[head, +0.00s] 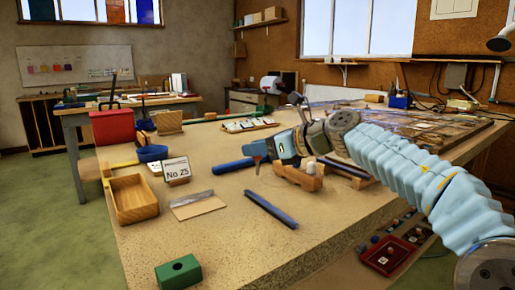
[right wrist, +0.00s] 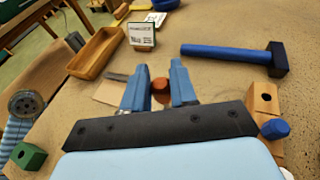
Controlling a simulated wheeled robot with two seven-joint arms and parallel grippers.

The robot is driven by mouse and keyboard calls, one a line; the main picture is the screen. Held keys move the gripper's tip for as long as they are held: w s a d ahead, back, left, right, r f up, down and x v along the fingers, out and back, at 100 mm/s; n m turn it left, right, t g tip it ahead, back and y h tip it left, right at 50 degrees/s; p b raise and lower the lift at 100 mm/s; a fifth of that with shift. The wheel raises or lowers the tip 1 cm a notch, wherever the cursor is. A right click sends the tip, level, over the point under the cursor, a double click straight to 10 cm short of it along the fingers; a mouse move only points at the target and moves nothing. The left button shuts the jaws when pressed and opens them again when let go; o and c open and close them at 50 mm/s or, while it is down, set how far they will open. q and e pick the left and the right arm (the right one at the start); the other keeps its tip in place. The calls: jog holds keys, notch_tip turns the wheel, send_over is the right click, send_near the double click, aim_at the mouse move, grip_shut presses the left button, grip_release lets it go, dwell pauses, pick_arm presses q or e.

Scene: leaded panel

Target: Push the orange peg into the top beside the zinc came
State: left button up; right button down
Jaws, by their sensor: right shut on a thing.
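My right gripper (head: 262,155) reaches in from the right over the bench top (head: 235,235), pointing down. In the right wrist view, its two blue fingers (right wrist: 159,88) are shut on the orange peg (right wrist: 160,86), whose rounded end shows between them. In the head view, the peg is mostly hidden. A grey metal strip (head: 191,198), perhaps the zinc came, lies on a beige piece to the left of the gripper. A dark blue bar (head: 270,208) lies nearer the front. I cannot tell whether the peg touches the top. My left gripper is not in view.
A blue-handled hammer (right wrist: 225,52) lies beyond the gripper. A wooden block with a hole (right wrist: 264,97) stands to its right. A green block (head: 178,272), a wooden tray (head: 134,198) and a No 25 card (head: 177,170) stand at left. The front middle is mostly bare.

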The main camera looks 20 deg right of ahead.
jog(key=shift+s+r, duration=0.1)
jog(key=shift+r, duration=0.05)
notch_tip(320, 180, down, 6)
jog(key=b, duration=0.4)
jog(key=shift+r, duration=0.25)
dwell(0.3)
jog(key=shift+f+b, duration=0.3)
jog(key=shift+f, duration=0.5)
dwell(0.5)
jog(key=c, duration=0.8)
grip_release()
